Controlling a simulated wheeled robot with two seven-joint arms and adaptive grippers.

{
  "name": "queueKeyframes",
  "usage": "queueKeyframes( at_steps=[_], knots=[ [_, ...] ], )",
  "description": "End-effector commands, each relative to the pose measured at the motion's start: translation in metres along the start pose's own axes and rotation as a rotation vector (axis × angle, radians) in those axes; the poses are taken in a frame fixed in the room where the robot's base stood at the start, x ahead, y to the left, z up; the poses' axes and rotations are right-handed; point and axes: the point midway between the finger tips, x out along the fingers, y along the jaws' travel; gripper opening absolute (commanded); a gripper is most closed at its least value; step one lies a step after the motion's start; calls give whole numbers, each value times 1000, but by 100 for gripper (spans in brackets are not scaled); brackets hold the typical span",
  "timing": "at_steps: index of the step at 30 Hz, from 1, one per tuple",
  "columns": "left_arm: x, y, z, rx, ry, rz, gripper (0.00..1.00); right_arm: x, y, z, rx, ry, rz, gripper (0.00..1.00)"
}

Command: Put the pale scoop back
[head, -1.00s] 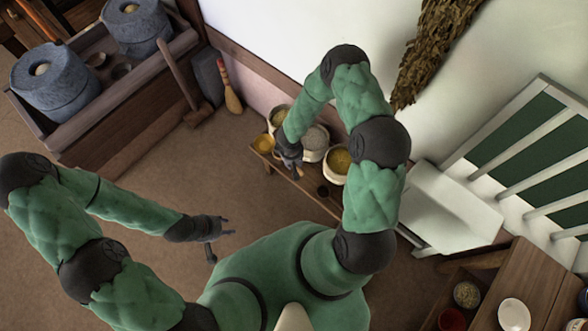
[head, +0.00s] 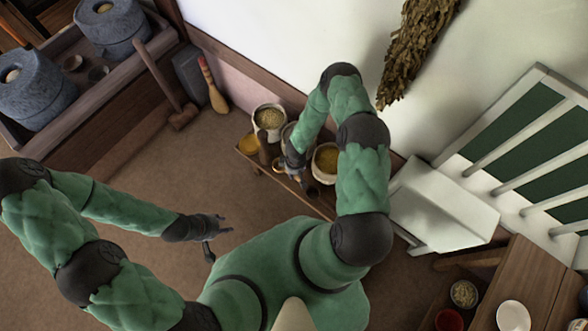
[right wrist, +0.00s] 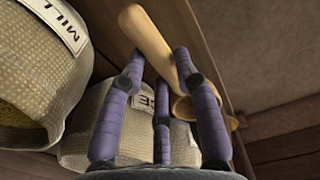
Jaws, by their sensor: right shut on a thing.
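The pale scoop (right wrist: 147,36) is between the fingers of my right gripper (right wrist: 158,65) in the right wrist view, its light wooden handle slanting past the fingertips. Its bowl end is partly hidden behind a finger. In the head view my right gripper (head: 292,162) is low over the bench (head: 246,157), in front of the middle sack, with little of the scoop showing. My left gripper (head: 222,230) is open and empty over the floor.
A sack with a label starting MILL (right wrist: 35,80) and another labelled sack (right wrist: 95,125) are close to my right gripper. A sack of grain (head: 269,117) and one with yellow contents (head: 326,159) stand on the bench.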

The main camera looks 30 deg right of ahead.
Motion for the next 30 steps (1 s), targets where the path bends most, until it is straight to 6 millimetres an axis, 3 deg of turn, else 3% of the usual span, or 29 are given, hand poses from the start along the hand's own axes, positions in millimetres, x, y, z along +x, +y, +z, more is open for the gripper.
queueKeyframes(
  at_steps=[10, 22, 23, 25, 30],
  knots=[
    [16, -6, -1, 0, 0, 0, 40, 37, 0, 0, 1, 1, 1, 0],
    [19, -7, -1, 0, 0, 0, 40, 41, 1, 0, 1, 1, 1, 0],
    [19, -7, -1, 0, 0, 0, 40, 42, 0, 0, 1, 1, 1, 34],
    [18, -6, -1, 0, 0, 0, 40, 41, 0, 0, 1, 1, 1, 54],
    [18, -6, -1, 0, 0, 0, 40, 40, 1, 0, 0, 1, 1, 55]
  ],
)
